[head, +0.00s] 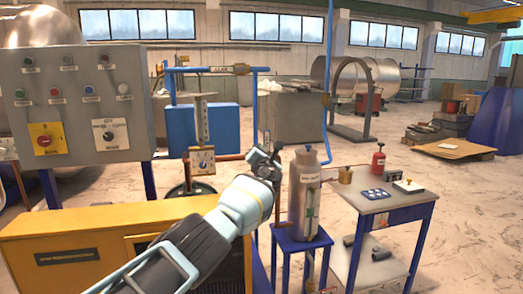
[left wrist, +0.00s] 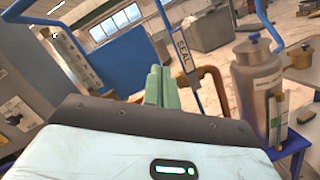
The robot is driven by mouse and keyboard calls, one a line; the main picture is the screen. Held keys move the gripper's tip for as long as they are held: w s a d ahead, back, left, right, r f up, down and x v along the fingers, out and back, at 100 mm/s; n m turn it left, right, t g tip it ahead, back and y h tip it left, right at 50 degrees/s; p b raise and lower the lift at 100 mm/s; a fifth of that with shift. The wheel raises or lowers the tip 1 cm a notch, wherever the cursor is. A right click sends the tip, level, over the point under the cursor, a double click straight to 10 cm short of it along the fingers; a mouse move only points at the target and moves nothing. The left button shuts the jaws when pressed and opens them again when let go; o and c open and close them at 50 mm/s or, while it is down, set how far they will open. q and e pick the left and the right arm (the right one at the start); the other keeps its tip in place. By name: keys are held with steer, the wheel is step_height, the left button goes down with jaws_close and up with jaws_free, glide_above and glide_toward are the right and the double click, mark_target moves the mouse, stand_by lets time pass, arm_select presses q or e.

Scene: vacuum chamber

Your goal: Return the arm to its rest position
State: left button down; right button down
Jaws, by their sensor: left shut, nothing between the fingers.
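My left gripper (head: 263,160) is at the end of my left arm, which reaches in from the bottom left of the head view. It is held up in the air, just left of a grey metal canister (head: 304,200) and in front of the pipes. Its fingers show as green pads close together in the left wrist view (left wrist: 162,88), shut with nothing between them. The canister stands upright on a blue stand (head: 302,240) and shows at the right of the left wrist view (left wrist: 255,85). I cannot tell the exact gap between gripper and canister. My right gripper is not in view.
A control panel (head: 80,140) stands at the left above a yellow cabinet (head: 85,245). A gauge post (head: 202,160) stands behind my arm. Open floor (head: 460,220) lies at the right.

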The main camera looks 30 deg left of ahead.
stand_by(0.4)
arm_select(q)
steer(key=s+d+f+n+g+h, duration=0.1)
steer(key=s+d+f+n+h, duration=0.4)
steer(key=f, duration=0.8)
steer(key=s+d+f+n+h, duration=0.1)
steer(key=s+d+f, duration=0.35)
steer(key=f, duration=0.75)
steer(key=s+d+f+n+g+h, duration=0.1)
steer(key=s+d+f+n+h, duration=0.15)
steer(key=d+f, duration=0.8)
steer(key=s+d+f+n+g+h, duration=0.2)
steer(key=s+d+f+n, duration=0.2)
steer(key=s+f+n, duration=0.65)
steer(key=s+d+f+n+g+h, duration=0.1)
steer(key=s+d+f+n+h, duration=0.25)
steer(key=s+f, duration=0.85)
steer(key=s+d+r+n, duration=0.1)
steer(key=s+r+n, duration=0.1)
steer(key=s, duration=0.6)
steer(key=s+d+r+n+g, duration=0.1)
steer(key=s+r+n, duration=0.2)
steer(key=s, duration=0.6)
steer(key=s+d+r+n+h, duration=0.1)
steer(key=s+r+n, duration=0.2)
steer(key=s+n, duration=0.3)
steer(key=s, duration=0.2)
steer(key=shift+s+g+p, duration=0.3)
steer(key=shift+s+p, duration=0.1)
